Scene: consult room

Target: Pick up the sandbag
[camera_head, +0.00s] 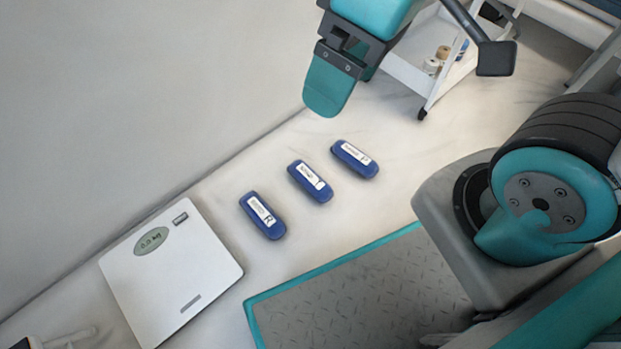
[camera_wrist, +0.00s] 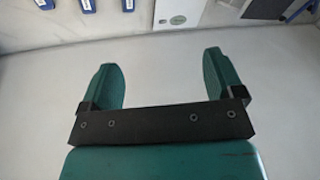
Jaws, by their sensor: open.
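Three blue sandbags with white labels lie apart in a slanting row on the pale floor in the head view: a left one (camera_head: 262,216) with a large R, a middle one (camera_head: 310,182) and a right one (camera_head: 354,160). Only their ends show at the top left of the wrist view, one of them here (camera_wrist: 87,5). My gripper (camera_wrist: 161,61) is open, with nothing between its two teal fingers. In the head view my gripper (camera_head: 329,88) hangs above and left of the right sandbag, apart from all three; one finger mostly hides the other.
A white scale (camera_head: 170,275) reading about 0.0 kg lies left of the sandbags. A grey teal-edged plate (camera_head: 350,300) is below them. A white trolley (camera_head: 425,78) with small items stands at the top. The wall (camera_head: 130,90) runs along the left.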

